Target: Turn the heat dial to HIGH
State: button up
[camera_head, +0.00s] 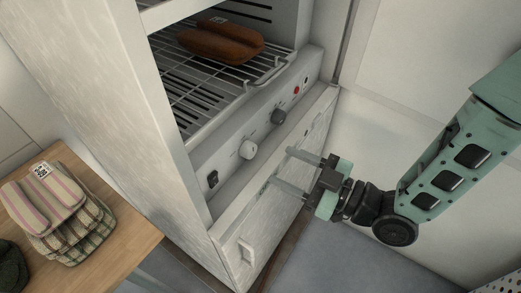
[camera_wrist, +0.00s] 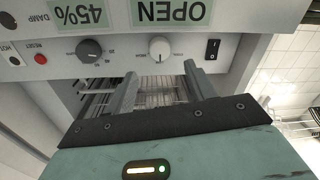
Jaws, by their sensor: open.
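Two dials sit on the cabinet's sloping control panel: a white dial (camera_head: 248,150) and a dark grey dial (camera_head: 278,116). In the wrist view, which shows the panel upside down, the white dial (camera_wrist: 160,48) is in the middle and the dark dial (camera_wrist: 88,49) is left of it. My gripper (camera_head: 281,167) is open and empty, in front of the panel. In the wrist view its fingertips (camera_wrist: 160,72) point towards the white dial, apart from it.
A black switch (camera_head: 212,178) and a red button (camera_head: 297,90) are on the panel. Above it, a wire rack (camera_head: 190,75) holds a brown folded item (camera_head: 222,42). A wooden table (camera_head: 125,240) with striped folded cloths (camera_head: 60,215) stands left. Open floor lies below my arm.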

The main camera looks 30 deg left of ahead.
aim_at(253, 152)
jog(key=a, duration=0.7)
jog(key=shift+p, duration=0.35)
jog(key=c, duration=1)
